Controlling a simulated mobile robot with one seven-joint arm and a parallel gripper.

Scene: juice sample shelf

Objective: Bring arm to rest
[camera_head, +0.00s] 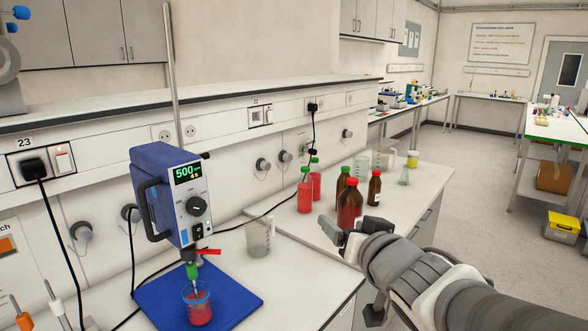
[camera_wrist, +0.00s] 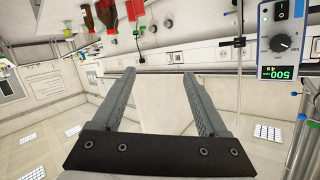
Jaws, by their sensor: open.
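My gripper (camera_head: 345,230) is held out over the bench from the right, in front of the brown bottles. In the wrist view my gripper (camera_wrist: 148,75) has its two grey fingers wide apart with nothing between them. The wrist view is upside down, with ceiling panels at the bottom. My arm (camera_head: 440,280) reaches in from the lower right of the head view.
A blue overhead stirrer (camera_head: 165,190) stands at left above a beaker of red liquid (camera_head: 197,303) on a blue mat (camera_head: 245,301). An empty beaker (camera_head: 258,237) is beside it. Brown bottles (camera_head: 349,205) and red bottles (camera_head: 304,195) stand on the bench. Open floor (camera_head: 480,190) lies at right.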

